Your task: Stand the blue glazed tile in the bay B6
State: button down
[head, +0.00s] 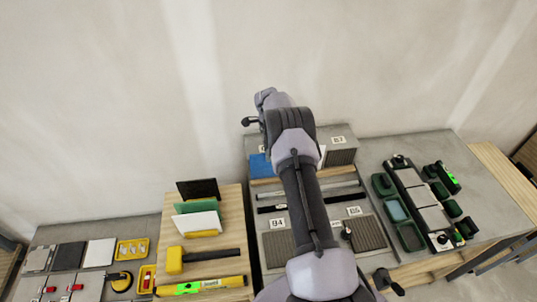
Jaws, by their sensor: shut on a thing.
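A blue glazed tile (260,166) shows at the left of the raised rear part of the grey stand (252,143). It stands below a small label that is partly covered, and my arm hides its right side. The bay B6 cannot be read there; the label B7 (338,140) is to the right of it. My arm reaches over the stand, with its wrist above the rear row. My gripper's fingertips are hidden behind the wrist, close to the blue tile. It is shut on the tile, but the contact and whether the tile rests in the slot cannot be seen.
Ribbed bays labelled B4 (277,223) and B5 (354,211) lie in front. A wooden board on the left holds black (198,188), green and white tiles, a yellow mallet (175,261) and a level (200,287). Green trays (411,237) lie right. The wall is close behind.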

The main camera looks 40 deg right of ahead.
dwell(0.9)
jog(key=c, duration=1.5)
grip_release()
jog(key=shift+w, duration=0.1)
jog(key=shift+r+p, duration=0.55)
jog(key=shift+r, duration=2.5)
jog(key=shift+f, duration=0.1)
